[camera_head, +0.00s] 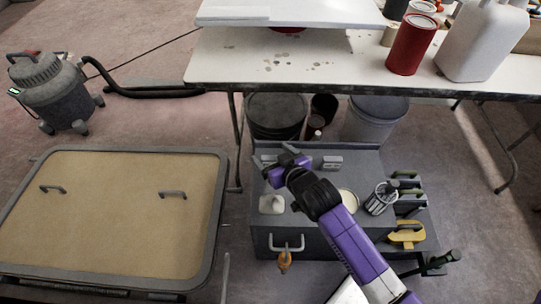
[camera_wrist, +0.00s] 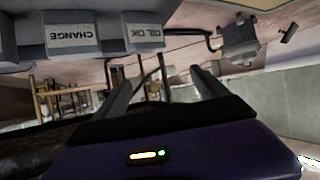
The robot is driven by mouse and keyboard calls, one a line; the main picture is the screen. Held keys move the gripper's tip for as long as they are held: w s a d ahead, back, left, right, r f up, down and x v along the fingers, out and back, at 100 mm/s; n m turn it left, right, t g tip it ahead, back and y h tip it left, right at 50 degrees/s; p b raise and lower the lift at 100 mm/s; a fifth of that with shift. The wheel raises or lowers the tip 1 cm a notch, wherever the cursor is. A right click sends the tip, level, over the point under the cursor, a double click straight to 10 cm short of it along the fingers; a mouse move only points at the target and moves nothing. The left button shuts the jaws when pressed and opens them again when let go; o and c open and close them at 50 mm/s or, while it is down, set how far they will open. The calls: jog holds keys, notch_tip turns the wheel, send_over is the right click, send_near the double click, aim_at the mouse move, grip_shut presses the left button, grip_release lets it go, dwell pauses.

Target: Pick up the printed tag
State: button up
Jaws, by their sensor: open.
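Two grey blocks with printed white labels show upside down at the top of the wrist view. One label reads "CHANGE" (camera_wrist: 72,38) and the other reads "OIL OK" (camera_wrist: 143,37). In the head view a small grey block with a pale label (camera_head: 332,162) sits at the back of the grey bench top, right of my gripper (camera_head: 277,163). My gripper is open; its two fingers also show in the wrist view (camera_wrist: 162,78), with nothing seen between them. The labelled blocks lie outside the fingers there. I cannot tell which piece is the printed tag.
The grey bench (camera_head: 340,240) also carries a white piece (camera_head: 271,204), a round pale lid (camera_head: 348,200), a striped canister (camera_head: 381,198) and a yellow tool (camera_head: 407,235). A white table (camera_head: 300,60) overhangs buckets behind it. A framed tan panel (camera_head: 110,225) lies left.

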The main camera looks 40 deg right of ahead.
aim_at(271, 158)
jog(key=w+m+g+y+p, duration=0.1)
jog(key=m+g, duration=0.1)
jog(key=g, duration=0.1)
jog(key=w+d+m+g+y+p, duration=0.1)
jog(key=g+p, duration=0.1)
jog(key=g, duration=0.2)
jog(key=w+d+m+g+y+p, duration=0.1)
jog(key=w+m+g, duration=0.1)
jog(key=g, duration=0.2)
jog(key=shift+f+m+p, duration=0.1)
jog(key=shift+m+p, duration=0.2)
jog(key=shift+p, duration=0.05)
jog(key=shift+s+a+g+y, duration=0.2)
jog(key=shift+s+g+y, duration=0.1)
jog(key=shift+g, duration=0.1)
jog(key=shift+s+f+b, duration=0.15)
jog(key=shift+f+b, duration=0.2)
jog(key=shift+f, duration=0.6)
jog(key=shift+s+d+f+b, duration=0.15)
jog(key=shift+f+b, duration=0.25)
jog(key=shift+f, duration=1)
jog(key=shift+s+d+f+b, duration=0.1)
jog(key=shift+f+b, duration=0.3)
jog(key=shift+f, duration=0.95)
